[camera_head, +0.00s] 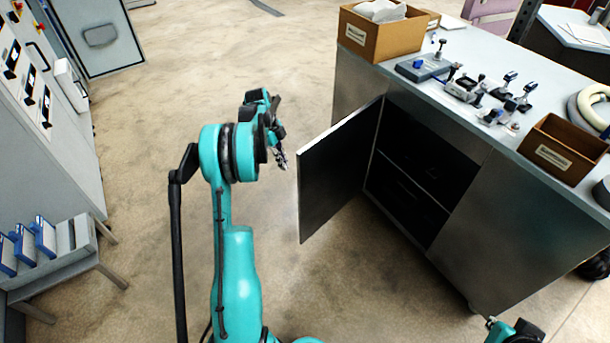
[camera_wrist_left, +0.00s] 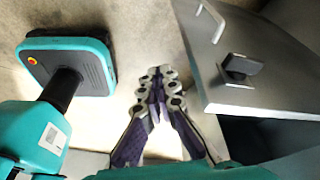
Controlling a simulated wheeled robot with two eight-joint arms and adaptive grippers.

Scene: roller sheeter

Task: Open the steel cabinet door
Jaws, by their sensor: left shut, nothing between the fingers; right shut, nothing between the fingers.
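The steel cabinet (camera_head: 520,225) stands at the right with its door (camera_head: 335,170) swung well open toward the left, showing the dark shelved inside (camera_head: 410,170). In the left wrist view the door's steel face (camera_wrist_left: 270,85) carries a dark latch (camera_wrist_left: 240,68) and a pale bar handle (camera_wrist_left: 212,20). My left gripper (camera_head: 281,158) is just left of the door's free edge, apart from it. Its fingers are closed and empty in the left wrist view (camera_wrist_left: 157,78). My right gripper (camera_head: 492,322) shows only partly at the bottom edge, in front of the cabinet, closed.
A grey control panel (camera_head: 45,110) and a rack with blue-fronted bins (camera_head: 40,240) stand at the left. The floor (camera_head: 200,60) between them is clear.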

